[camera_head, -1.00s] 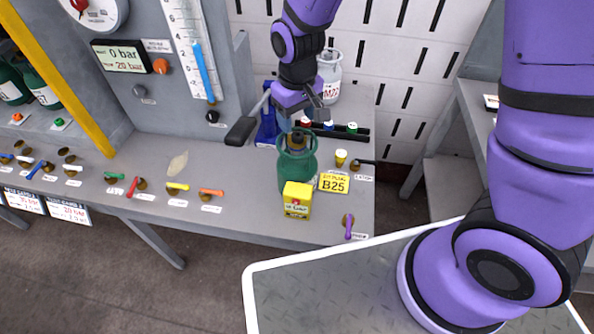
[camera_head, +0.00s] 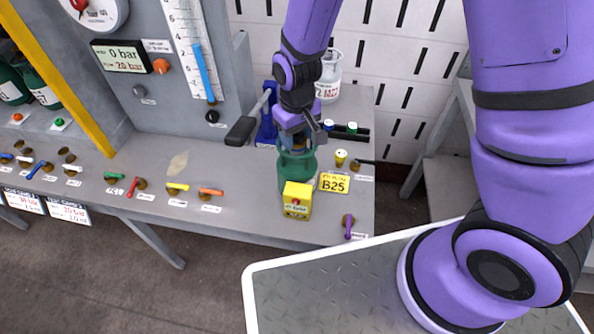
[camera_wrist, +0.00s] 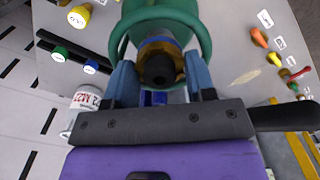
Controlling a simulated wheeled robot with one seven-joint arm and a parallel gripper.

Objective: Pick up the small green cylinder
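The small green cylinder (camera_head: 297,180) stands upright on the bench, with a brass valve and a collar ring at its top. My gripper (camera_head: 297,140) is at its top, coming from above and behind. In the wrist view the green cylinder (camera_wrist: 165,14) fills the top middle. Its valve, with a dark round end, lies between the two blue fingers of my gripper (camera_wrist: 161,75). The fingers are apart, one on each side of the valve, and do not visibly clamp it. Contact cannot be told.
A yellow box with a red button (camera_head: 297,201) stands just in front of the cylinder, beside the yellow B25 plate (camera_head: 334,183). A black-handled lever (camera_head: 240,131) is at the left. Small valve handles line the bench front.

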